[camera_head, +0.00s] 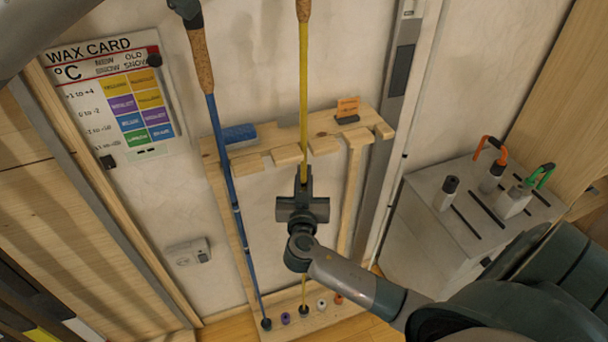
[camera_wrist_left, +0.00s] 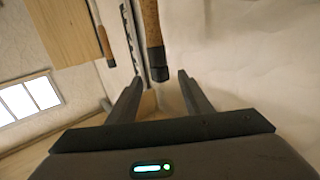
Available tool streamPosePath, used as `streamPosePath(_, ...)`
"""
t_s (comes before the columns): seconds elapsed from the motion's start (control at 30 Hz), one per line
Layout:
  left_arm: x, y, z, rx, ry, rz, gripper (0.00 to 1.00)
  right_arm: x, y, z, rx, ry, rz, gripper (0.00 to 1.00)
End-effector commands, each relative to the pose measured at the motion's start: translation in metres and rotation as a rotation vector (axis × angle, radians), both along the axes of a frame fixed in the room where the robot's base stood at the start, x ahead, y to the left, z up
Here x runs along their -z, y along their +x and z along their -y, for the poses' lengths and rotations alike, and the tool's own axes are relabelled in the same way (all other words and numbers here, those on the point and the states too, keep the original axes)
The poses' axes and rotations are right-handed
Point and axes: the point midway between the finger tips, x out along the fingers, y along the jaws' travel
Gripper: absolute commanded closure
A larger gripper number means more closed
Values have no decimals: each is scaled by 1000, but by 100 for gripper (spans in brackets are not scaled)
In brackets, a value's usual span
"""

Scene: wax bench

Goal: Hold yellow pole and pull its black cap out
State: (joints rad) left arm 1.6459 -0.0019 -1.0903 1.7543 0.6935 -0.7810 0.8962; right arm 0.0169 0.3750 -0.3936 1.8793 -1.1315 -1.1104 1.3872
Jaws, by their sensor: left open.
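The yellow pole (camera_head: 303,80) stands upright in the wooden rack, its cork grip (camera_head: 303,10) cut off by the top edge of the head view. My right gripper (camera_head: 304,174) is shut around its shaft below the rack's top bar. In the left wrist view, a cork grip (camera_wrist_left: 151,22) with a black cap (camera_wrist_left: 158,65) at its end points toward my left gripper (camera_wrist_left: 157,80). The left fingers are open, with the cap near the gap between their tips. The shaft is out of that view, so its colour does not show. The left gripper is outside the head view.
A blue pole (camera_head: 226,150) with a cork grip stands left of the yellow one in the wooden rack (camera_head: 222,185). A second cork grip (camera_wrist_left: 105,45) shows in the left wrist view. A grey bench unit (camera_head: 425,235) with clamps stands at the right.

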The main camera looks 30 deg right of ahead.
Motion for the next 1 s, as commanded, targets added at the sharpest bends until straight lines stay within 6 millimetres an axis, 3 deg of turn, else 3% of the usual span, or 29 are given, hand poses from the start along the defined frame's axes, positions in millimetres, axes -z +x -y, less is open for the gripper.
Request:
streamPosePath(0.4, 0, 17, 41, 1, 0, -1, 55, -1, 0, 0, 0, -1, 1, 100)
streamPosePath(0.9, 0, 21, 48, 1, 0, 0, 55, 0, 0, 0, 0, -1, 1, 100)
streamPosePath(1.0, 0, 21, 48, 1, 0, 0, 79, 0, 0, 0, 0, -1, 1, 100)
